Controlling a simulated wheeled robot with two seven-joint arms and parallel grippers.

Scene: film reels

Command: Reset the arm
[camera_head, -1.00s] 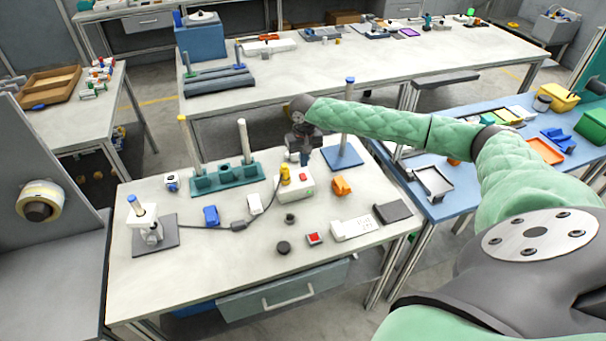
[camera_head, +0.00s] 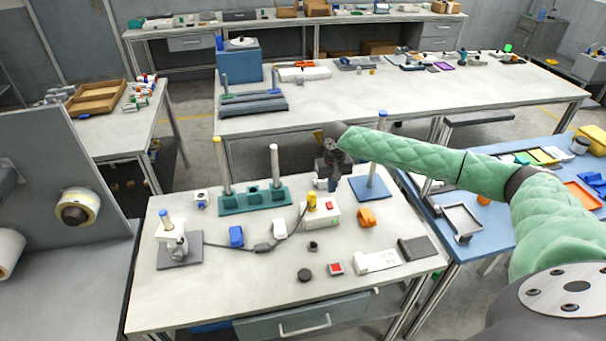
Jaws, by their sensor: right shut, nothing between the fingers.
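My right gripper (camera_head: 324,186) hangs from the green-sleeved right arm, pointing down above the back of the white table (camera_head: 222,291). It is shut and empty. In the picture it lies just above a white box (camera_head: 321,214) with a yellow piece (camera_head: 311,202) on its top; I cannot tell the exact gap. A blue-based stand (camera_head: 370,188) with an upright post is right of the gripper. A teal rack (camera_head: 235,204) with two tall posts is to its left. My left gripper is out of view.
A white device on a grey plate (camera_head: 180,254) stands at the table's left, with a cable running to the white box. Small blue, orange, black and red parts lie on the table. A blue table (camera_head: 475,240) with trays is at right. The front left tabletop is clear.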

